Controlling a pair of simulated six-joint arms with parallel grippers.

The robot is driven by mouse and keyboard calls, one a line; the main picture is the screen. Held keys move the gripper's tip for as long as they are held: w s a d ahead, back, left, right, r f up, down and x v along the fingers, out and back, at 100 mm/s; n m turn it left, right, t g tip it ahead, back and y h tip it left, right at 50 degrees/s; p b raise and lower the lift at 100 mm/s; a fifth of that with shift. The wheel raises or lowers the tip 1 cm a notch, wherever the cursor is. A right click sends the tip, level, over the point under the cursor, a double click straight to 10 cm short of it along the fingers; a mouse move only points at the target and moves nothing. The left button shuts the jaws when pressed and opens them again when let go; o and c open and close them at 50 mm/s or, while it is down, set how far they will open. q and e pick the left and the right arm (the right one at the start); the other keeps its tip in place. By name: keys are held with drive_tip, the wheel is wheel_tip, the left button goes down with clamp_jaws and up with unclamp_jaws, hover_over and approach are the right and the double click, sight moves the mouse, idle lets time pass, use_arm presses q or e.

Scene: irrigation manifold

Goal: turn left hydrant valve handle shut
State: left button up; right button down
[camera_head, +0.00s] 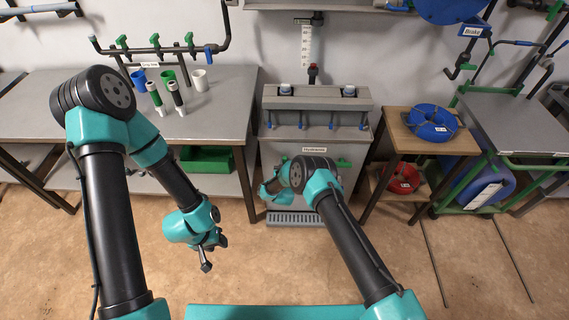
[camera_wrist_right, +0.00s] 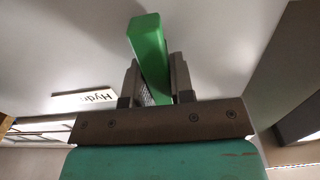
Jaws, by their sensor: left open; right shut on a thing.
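The hydrant cabinet (camera_head: 268,158) stands against the wall, with a "Hydrants" label (camera_head: 314,149) on its front. The right green valve handle (camera_head: 343,163) lies about level. My right arm reaches to the left side of the front and largely hides the left handle in the head view. In the right wrist view, my right gripper (camera_wrist_right: 153,82) is shut on a green handle (camera_wrist_right: 148,42), whose end extends past the fingers. The label (camera_wrist_right: 84,97) shows beside it. My left gripper (camera_head: 207,256) is open and empty above the floor, left of the cabinet.
A grey bench (camera_head: 225,112) with cups and tubes stands at left. A wooden side table (camera_head: 398,137) with a blue coil (camera_head: 432,122) stands at right. A grey grate (camera_head: 290,218) lies at the cabinet's foot. The floor in front is mostly clear.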

drive_tip(key=shift+m, duration=0.3)
drive_tip(key=m, duration=0.4)
drive_tip(key=shift+d, duration=0.2)
drive_tip(key=m, duration=0.4)
drive_tip(key=shift+d+f+m, duration=0.1)
drive_tip(key=shift+d+m, duration=0.05)
drive_tip(key=shift+m, duration=0.25)
drive_tip(key=m, duration=0.4)
drive_tip(key=shift+d+f+m, duration=0.1)
drive_tip(key=shift+f+m, duration=0.1)
drive_tip(key=shift+m, duration=0.1)
drive_tip(key=shift+f+m, duration=0.15)
drive_tip(key=shift+m, duration=2.15)
drive_tip(key=c, duration=1.9)
unclamp_jaws()
drive_tip(key=o, duration=0.9)
